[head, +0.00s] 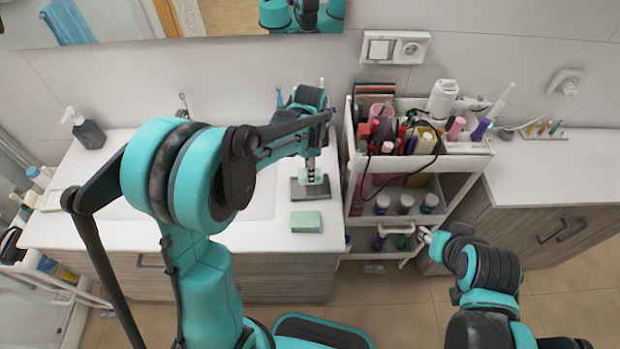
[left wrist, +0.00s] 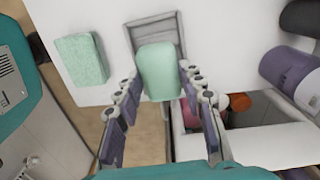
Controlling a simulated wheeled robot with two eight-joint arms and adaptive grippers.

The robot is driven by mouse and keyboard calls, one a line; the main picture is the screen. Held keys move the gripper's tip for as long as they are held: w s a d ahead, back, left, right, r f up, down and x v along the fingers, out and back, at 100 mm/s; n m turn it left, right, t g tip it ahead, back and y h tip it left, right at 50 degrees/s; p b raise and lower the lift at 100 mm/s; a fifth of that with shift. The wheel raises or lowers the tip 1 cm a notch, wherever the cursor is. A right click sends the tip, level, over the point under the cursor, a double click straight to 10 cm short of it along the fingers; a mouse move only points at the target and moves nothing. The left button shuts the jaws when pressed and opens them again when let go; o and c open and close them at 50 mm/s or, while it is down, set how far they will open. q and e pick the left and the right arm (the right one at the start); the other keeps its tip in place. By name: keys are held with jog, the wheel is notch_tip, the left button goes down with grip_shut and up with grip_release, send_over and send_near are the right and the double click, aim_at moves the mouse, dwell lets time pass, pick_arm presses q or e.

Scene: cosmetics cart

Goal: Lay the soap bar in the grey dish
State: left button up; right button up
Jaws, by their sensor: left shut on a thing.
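The soap bar (left wrist: 160,72), pale green, smooth and rounded, is between the fingertips of my left gripper (left wrist: 161,84), which is shut on it. In the left wrist view the bar overlaps the near part of the grey dish (left wrist: 156,33); I cannot tell whether it touches the dish. In the head view the dish (head: 298,191) is on the white counter, with my left gripper (head: 311,172) pointing down over it. The bar is mostly hidden there. My right gripper (head: 425,236) is small, near the cart's front; its jaws are unclear.
A speckled green block (head: 306,221) lies on the counter in front of the dish, near the counter edge. A white cart (head: 462,161) crowded with cosmetics stands close to the right. A dark soap dispenser (head: 86,128) is at the far left. The basin lies left of the dish.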

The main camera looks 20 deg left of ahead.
pick_arm(q)
jog(key=shift+f+b, duration=0.55)
jog(key=shift+f, duration=1.4)
jog(key=shift+f, duration=0.2)
jog(key=o, duration=1.2)
jog(key=shift+r, duration=0.15)
